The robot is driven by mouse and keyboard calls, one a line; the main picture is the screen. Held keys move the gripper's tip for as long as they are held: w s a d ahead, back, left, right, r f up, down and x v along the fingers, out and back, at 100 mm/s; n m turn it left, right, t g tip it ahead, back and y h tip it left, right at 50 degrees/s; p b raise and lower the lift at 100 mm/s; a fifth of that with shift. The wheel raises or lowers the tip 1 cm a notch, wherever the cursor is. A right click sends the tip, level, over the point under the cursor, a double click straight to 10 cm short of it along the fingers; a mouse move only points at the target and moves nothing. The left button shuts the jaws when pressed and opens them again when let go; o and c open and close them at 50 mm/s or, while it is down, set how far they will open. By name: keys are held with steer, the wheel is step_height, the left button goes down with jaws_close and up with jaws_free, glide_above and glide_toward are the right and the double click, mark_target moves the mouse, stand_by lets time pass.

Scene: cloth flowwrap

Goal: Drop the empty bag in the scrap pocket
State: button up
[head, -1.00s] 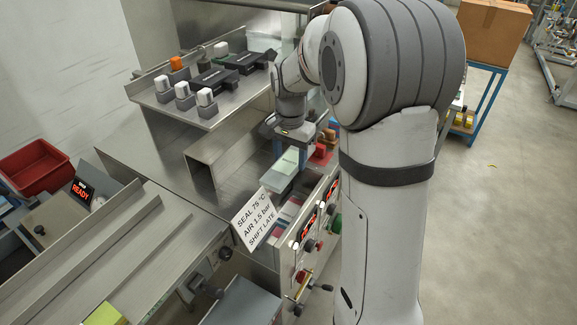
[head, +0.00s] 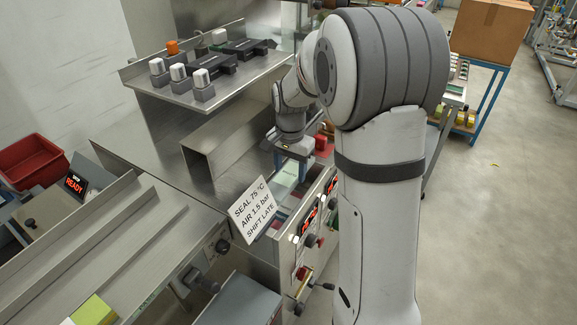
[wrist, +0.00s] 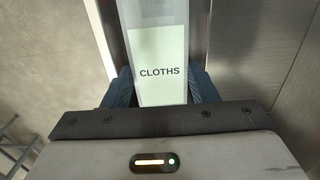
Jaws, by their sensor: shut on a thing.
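The bag (wrist: 160,35) is a pale, flat, see-through sleeve with a light green label reading CLOTHS. In the wrist view it lies between the two blue fingers of my gripper (wrist: 161,88), which is shut on it. In the head view my gripper (head: 294,150) holds the bag (head: 284,181) above the narrow bench strip behind the tilted white sign (head: 254,210). Whether anything is inside the bag cannot be told. I cannot make out a marked scrap pocket; the space under the bag is hidden by the bag, the sign and my arm.
A steel shelf (head: 222,92) with switches and black blocks stands behind left, above an open steel channel (head: 196,163). A control panel (head: 305,240) with knobs drops in front. A red bin (head: 32,160) is far left. A cardboard box (head: 490,30) stands back right.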

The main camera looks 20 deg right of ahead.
steer(key=o, duration=1)
steer(key=shift+r, duration=3.85)
steer(key=shift+s+r, duration=0.15)
steer(key=shift+s, duration=0.2)
steer(key=s+n+t, duration=0.1)
steer(key=s+n, duration=0.2)
steer(key=s, duration=0.4)
steer(key=s+a+n+t, duration=0.1)
steer(key=s+n, duration=0.2)
steer(key=s, duration=0.4)
steer(key=s+n+t, duration=0.1)
steer(key=s+n, duration=0.2)
steer(key=s, duration=0.5)
steer(key=shift+s+a+f, duration=0.1)
steer(key=shift+a+f, duration=0.05)
steer(key=shift+f, duration=0.1)
